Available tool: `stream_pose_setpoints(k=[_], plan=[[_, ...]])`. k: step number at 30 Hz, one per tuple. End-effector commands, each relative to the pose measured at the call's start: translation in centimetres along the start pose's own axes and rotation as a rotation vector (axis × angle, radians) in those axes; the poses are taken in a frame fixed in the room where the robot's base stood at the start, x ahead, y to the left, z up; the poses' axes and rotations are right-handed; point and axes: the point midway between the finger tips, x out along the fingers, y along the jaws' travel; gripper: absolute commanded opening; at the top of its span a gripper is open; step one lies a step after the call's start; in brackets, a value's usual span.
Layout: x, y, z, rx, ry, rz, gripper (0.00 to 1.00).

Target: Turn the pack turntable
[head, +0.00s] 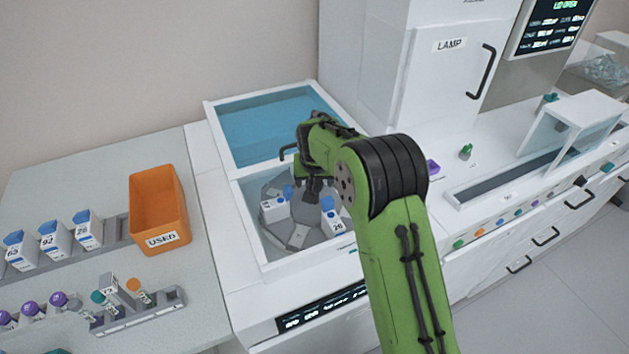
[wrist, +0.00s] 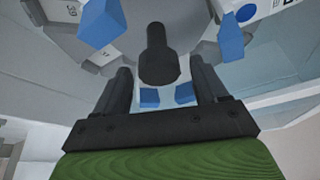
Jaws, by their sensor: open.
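The pack turntable (head: 299,236) is a grey, segmented disc set in a recessed bay of a white machine. White packs with blue caps stand on it, including one at the left (head: 274,208) and one marked 26 (head: 333,219). My gripper (head: 312,190) points down over the turntable and hides its middle and part of its far side. In the wrist view my gripper (wrist: 163,82) is open. A dark upright post (wrist: 158,55) shows between and beyond its two fingers; I cannot tell whether they touch it. Blue caps (wrist: 101,24) surround the post.
The bay has a raised white rim, with a blue-tinted panel (head: 268,125) behind. An orange USED bin (head: 157,208) and a rail of white packs (head: 54,238) stand at the left. A tall white LAMP cabinet (head: 440,80) rises behind my arm at the right.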

Motion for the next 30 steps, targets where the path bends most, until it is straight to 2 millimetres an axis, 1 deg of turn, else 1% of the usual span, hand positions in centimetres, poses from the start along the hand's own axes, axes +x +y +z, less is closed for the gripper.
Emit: stream_pose_setpoints(k=[7, 21, 30], plan=[[0.1, 0.02, -0.03, 0.0, 0.0, 0.0, 0.72], [0.06, 0.02, -0.02, 0.0, 0.0, 0.0, 0.0], [0.08, 0.43, -0.11, -0.005, 0.0, -0.002, 0.0]])
